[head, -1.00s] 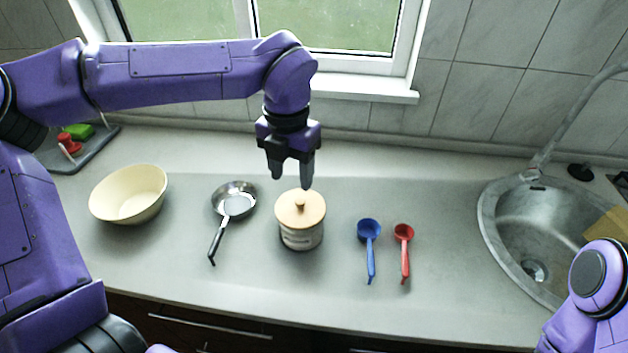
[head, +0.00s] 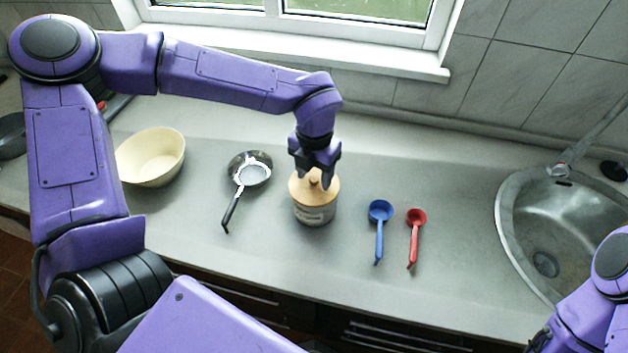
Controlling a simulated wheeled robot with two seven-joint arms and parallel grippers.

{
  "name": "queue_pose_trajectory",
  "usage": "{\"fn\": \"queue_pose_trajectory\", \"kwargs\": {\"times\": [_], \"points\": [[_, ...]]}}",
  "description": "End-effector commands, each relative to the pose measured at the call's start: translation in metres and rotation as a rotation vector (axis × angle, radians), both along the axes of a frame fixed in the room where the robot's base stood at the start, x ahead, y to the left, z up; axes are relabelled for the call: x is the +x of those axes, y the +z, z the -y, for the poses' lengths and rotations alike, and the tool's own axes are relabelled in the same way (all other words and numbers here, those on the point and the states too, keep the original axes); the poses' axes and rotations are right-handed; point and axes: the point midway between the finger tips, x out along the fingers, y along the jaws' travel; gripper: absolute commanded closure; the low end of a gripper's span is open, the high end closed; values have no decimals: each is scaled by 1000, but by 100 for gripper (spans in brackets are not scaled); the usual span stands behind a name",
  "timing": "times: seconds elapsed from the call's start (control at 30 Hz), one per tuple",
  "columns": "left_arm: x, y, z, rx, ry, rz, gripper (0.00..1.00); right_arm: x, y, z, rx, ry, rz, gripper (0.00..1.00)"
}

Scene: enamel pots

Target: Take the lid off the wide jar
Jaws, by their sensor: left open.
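The wide jar (head: 315,212) stands upright on the counter, a grey pot with a label on its front. Its light wooden lid (head: 301,190) with a small round knob sits on top. My left gripper (head: 316,183) is directly above the lid, pointing down and open. Its fingertips are at the height of the knob, one on either side; I cannot tell whether they touch it. My right arm shows at the lower right edge, but its gripper fingers cannot be made out.
To the right lie a blue scoop (head: 380,212) and a red scoop (head: 416,218), then a sink (head: 530,225). The counter in front of the jar is clear.

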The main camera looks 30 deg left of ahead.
Motion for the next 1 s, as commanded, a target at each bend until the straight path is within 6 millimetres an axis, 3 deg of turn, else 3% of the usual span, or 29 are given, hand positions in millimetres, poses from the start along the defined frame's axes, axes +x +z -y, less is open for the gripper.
{"fn": "queue_pose_trajectory", "kwargs": {"times": [0.1,0.17,0.27,0.3,0.7,0.87,1.0], "points": [[0,0,0,0,-1,0,46,0,0,0,1,0,-1,57],[0,0,1,0,-1,0,62,0,-1,0,0,0,-1,57],[0,0,1,0,-2,0,94,0,-1,0,1,0,-1,57],[0,0,1,0,-2,0,100,0,-1,0,1,0,-1,57],[1,8,0,0,-1,3,100,0,-2,0,1,0,-1,57],[-1,36,-1,-1,2,7,100,0,-8,0,1,0,-1,57],[-32,72,-13,-5,1,12,100,0,-19,0,0,0,0,57]]}}
